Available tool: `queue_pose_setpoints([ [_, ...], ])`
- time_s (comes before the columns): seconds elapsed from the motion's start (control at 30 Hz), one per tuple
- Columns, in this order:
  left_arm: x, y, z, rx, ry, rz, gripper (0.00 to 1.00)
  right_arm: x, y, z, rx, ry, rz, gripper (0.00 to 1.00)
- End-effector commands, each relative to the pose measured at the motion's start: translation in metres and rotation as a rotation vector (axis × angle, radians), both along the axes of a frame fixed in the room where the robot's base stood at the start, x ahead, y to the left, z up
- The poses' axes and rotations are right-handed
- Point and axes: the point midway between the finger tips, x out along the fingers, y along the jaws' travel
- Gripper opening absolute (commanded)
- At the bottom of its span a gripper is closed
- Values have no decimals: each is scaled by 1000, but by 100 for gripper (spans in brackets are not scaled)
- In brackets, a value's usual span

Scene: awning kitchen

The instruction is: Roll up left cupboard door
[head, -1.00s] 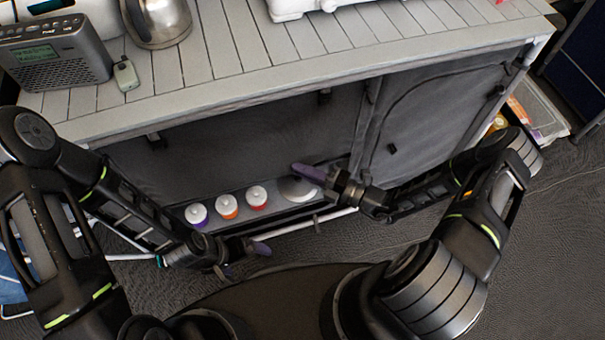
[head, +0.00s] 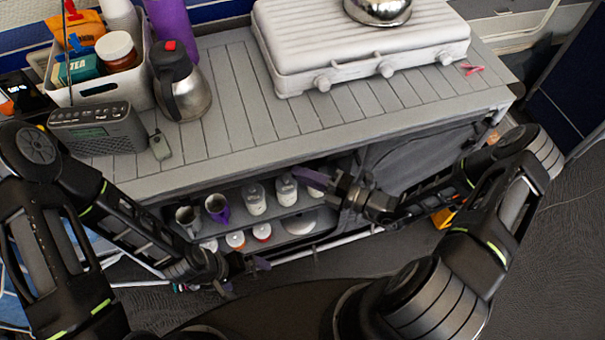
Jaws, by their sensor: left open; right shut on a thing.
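The left cupboard door (head: 232,184) is grey fabric, gathered up below the front edge of the counter. The left compartment stands open, showing a purple mug (head: 217,207) and white-lidded jars (head: 256,198) on its upper shelf. My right gripper (head: 316,180), with purple fingertips, is at the compartment's upper right and shut on the door's fabric; the grip itself is hard to see. My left gripper (head: 246,273) is open and empty, low in front of the cupboard near its bottom rail.
The right cupboard door (head: 415,160) hangs closed. On the counter are a radio (head: 105,127), a steel jug (head: 182,90), a white bin of goods (head: 100,92) and a white stove (head: 360,50). The counter between jug and stove is clear.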

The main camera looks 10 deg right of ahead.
Motion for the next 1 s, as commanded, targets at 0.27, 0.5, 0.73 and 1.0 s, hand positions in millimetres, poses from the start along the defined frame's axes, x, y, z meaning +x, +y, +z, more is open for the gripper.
queue_pose_setpoints([
  [0.27, 0, 0, 1, 0, 0, 0, 100, 2, 0, 6, 9, -13, -2, 0],
  [0.5, 0, 0, 1, 0, 0, 0, 100, 2, 0, 6, 8, -12, -2, 28],
  [0.73, 0, 0, 0, 0, 0, 0, 100, 1, 0, 4, 6, -8, -1, 33],
  [1.0, 0, 0, -3, 0, 0, 0, 100, -7, -11, 3, 3, -8, -3, 33],
])
